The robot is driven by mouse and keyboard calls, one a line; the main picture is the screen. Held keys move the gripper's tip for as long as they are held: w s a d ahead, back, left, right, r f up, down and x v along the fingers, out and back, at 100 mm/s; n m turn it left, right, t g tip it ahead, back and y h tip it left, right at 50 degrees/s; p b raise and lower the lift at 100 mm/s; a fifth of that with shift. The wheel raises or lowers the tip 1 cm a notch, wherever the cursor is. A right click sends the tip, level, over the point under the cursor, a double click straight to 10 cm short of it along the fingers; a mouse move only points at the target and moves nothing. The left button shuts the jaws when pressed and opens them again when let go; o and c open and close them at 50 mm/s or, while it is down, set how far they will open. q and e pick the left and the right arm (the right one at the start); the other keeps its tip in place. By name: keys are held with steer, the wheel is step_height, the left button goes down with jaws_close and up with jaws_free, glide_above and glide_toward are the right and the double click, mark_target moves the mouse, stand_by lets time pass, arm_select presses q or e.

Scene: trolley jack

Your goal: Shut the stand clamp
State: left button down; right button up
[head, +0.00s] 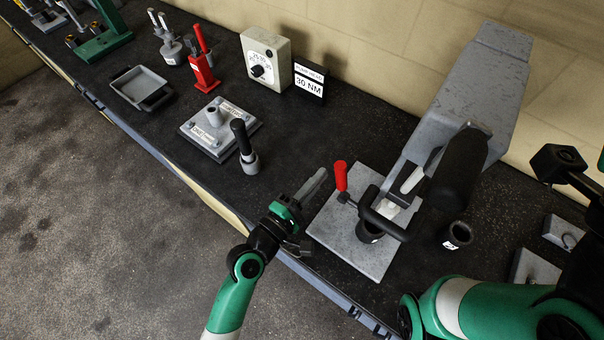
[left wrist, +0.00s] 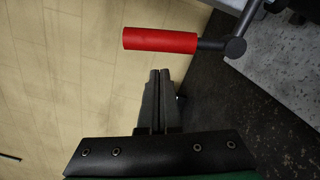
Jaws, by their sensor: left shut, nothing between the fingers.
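The stand clamp has a red handle (head: 341,176) on a dark lever and a black ring-like collar (head: 369,214) on a pale grey base plate (head: 333,233). The handle points up in the head view. In the left wrist view the red handle (left wrist: 160,39) lies level just beyond the fingertips, its rod running right to a round pivot (left wrist: 235,47). My left gripper (head: 322,174) is shut and empty, close to the left of the handle. It also shows in the left wrist view (left wrist: 158,72); contact cannot be told. My right gripper does not show.
A tall grey stand (head: 470,90) with a black cylinder (head: 459,168) rises behind the clamp. A black cup (head: 456,235) is to its right. A black-handled tool (head: 244,146), a labelled plate (head: 221,128) and a dial box (head: 266,58) stand left on the dark bench.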

arm_select(q)
steer(key=shift+s+d+r+m+p, duration=0.25)
steer(key=shift+d+r+m, duration=0.1)
steer(key=shift+m, duration=0.25)
steer(key=shift+s+d+r+m+p, duration=0.25)
steer(key=shift+d+m, duration=0.1)
steer(key=shift+m, duration=0.25)
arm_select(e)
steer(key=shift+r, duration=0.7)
arm_select(q)
steer(key=shift+a, duration=0.1)
